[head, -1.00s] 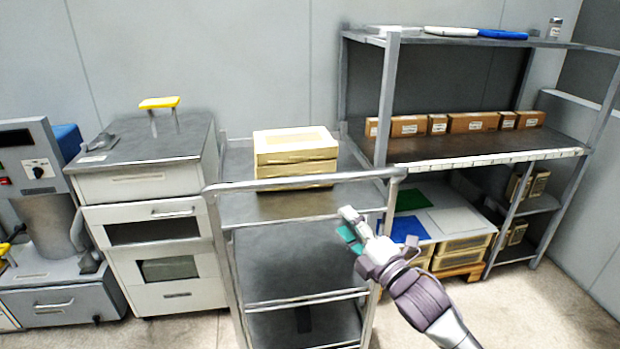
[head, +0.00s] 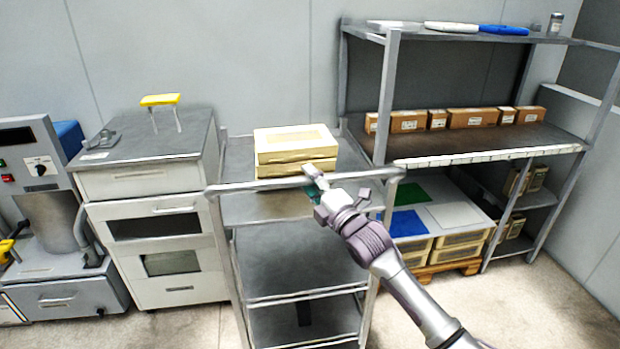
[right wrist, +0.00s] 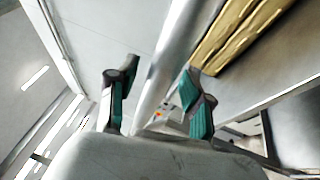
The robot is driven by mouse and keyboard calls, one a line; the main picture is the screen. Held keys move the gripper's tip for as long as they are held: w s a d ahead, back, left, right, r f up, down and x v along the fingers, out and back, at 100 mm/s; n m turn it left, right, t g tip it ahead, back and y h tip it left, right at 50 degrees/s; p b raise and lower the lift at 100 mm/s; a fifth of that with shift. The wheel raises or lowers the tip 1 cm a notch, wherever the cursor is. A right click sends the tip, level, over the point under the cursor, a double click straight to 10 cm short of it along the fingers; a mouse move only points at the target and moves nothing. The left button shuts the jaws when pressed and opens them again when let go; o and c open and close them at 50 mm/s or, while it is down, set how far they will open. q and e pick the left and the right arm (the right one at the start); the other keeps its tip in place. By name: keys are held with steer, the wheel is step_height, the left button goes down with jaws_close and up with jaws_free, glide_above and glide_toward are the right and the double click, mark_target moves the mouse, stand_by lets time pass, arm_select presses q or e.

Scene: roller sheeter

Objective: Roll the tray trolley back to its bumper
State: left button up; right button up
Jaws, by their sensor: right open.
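The grey metal tray trolley (head: 290,262) stands in the middle of the head view, with shelves and a push bar (head: 245,185) across its near top edge. Two stacked cream trays (head: 295,150) sit on its top shelf. My right gripper (head: 311,180) is at the bar, right of its middle. In the right wrist view the bar (right wrist: 178,45) runs between the two open fingers (right wrist: 156,88), and I see no grip on it. I cannot make out a bumper. My left gripper is in neither view.
A drawer cabinet (head: 150,185) with a yellow-handled tool on top stands close on the left. A shelf rack (head: 490,150) with brown boxes stands close on the right, above cream crates (head: 460,250) on a pallet. The floor in front is clear.

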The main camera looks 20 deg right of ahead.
steer(key=shift+w, duration=0.15)
steer(key=shift+c, duration=0.4)
jaws_close()
steer(key=shift+a, duration=0.1)
